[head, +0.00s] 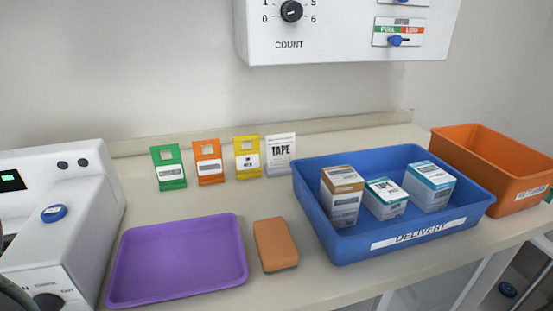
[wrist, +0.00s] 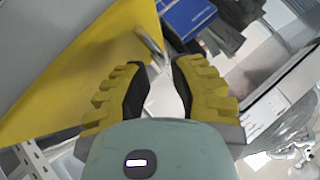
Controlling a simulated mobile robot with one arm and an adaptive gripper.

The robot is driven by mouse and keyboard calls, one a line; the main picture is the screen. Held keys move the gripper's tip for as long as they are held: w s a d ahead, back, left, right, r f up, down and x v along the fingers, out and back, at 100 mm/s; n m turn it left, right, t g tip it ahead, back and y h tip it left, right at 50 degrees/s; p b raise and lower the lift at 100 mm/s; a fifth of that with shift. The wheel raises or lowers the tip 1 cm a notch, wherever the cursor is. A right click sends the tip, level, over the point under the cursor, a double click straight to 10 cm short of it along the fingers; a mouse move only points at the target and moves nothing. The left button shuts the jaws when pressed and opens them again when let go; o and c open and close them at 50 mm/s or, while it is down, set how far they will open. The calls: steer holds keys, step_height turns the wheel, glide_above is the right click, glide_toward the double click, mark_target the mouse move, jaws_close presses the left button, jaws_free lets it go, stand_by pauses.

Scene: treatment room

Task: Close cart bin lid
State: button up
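The wrist view shows a wide yellow panel (wrist: 70,75) with a thin metal loop handle (wrist: 149,42) near its right edge. The panel may be the cart bin lid, but the frames do not settle this. My gripper (wrist: 161,66) has yellow and black fingers standing apart. The handle's lower end lies near the gap between the fingertips. I cannot tell whether it touches either finger. The head view shows neither the cart bin nor my gripper.
In the head view, a counter holds a purple tray (head: 133,291), an orange-brown sponge (head: 275,243), a blue delivery bin (head: 345,252) with boxes, an orange bin (head: 470,165) and a white machine (head: 85,215). A blue item (wrist: 186,15) shows beyond the fingers in the wrist view.

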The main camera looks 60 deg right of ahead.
steer(key=shift+v, duration=1.7)
steer(key=shift+w+r, duration=0.1)
steer(key=shift+w, duration=0.15)
